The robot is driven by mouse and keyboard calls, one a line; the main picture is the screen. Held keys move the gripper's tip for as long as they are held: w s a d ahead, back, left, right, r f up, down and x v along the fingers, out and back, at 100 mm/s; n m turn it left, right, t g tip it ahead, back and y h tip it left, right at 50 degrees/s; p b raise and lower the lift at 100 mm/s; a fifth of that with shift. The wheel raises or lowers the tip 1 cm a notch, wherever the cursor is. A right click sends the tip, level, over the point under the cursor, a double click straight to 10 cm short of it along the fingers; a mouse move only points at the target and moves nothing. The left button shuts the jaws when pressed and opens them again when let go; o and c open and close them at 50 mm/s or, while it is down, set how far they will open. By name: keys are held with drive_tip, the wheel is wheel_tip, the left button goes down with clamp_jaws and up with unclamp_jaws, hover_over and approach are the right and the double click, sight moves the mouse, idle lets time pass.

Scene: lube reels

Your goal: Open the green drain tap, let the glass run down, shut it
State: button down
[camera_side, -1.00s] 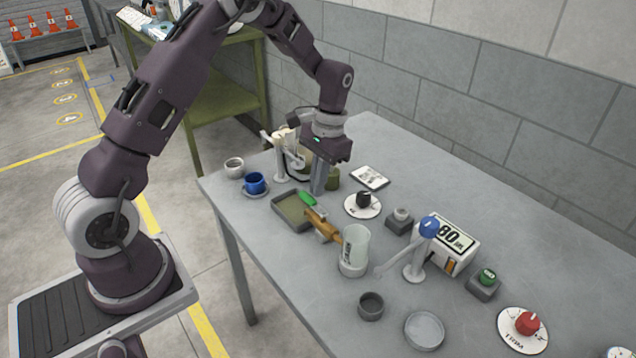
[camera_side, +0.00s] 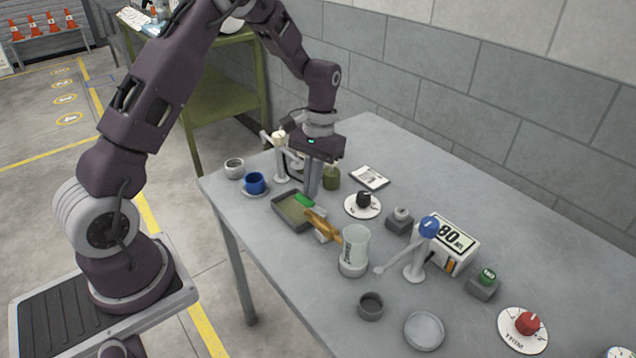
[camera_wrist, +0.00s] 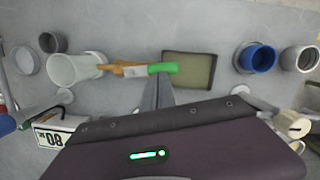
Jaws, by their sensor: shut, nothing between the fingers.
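The green drain tap handle (camera_side: 304,201) lies at the end of a brass tap body (camera_side: 322,225), which joins the clear glass (camera_side: 355,248). In the wrist view the green handle (camera_wrist: 162,68) lies roughly in line with the brass body (camera_wrist: 120,70). My gripper (camera_side: 311,193) is shut and empty, pointing down right beside the handle. Its fingertips also show in the wrist view (camera_wrist: 157,80), at the handle's edge; whether they touch it I cannot tell. The glass (camera_wrist: 75,69) is upright and pale; I cannot make out a liquid level.
A shallow drain tray (camera_side: 287,213) lies by the handle. A blue cup (camera_side: 255,182) and a white cup (camera_side: 234,168) stand left of it. A black knob (camera_side: 363,199), a blue-topped lever (camera_side: 429,228) and a display box (camera_side: 452,244) stand to the right.

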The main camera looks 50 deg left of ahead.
drive_tip(key=s+n, duration=0.1)
drive_tip(key=n, duration=0.1)
drive_tip(key=shift+s+n, duration=0.2)
drive_tip(key=shift+n, duration=0.1)
drive_tip(key=s+n, duration=0.1)
drive_tip(key=n, duration=0.2)
drive_tip(key=s+d+n+t+h, duration=0.1)
drive_tip(key=n, duration=0.2)
drive_tip(key=s+d+n, duration=0.1)
drive_tip(key=s+n, duration=0.1)
drive_tip(key=n, duration=0.2)
drive_tip(key=shift+t+h, duration=0.3)
drive_tip(key=shift+t, duration=0.1)
drive_tip(key=shift+w+d, duration=0.1)
drive_tip(key=shift+w, duration=0.1)
drive_tip(key=shift+w+d, duration=0.3)
drive_tip(key=shift+w, duration=0.35)
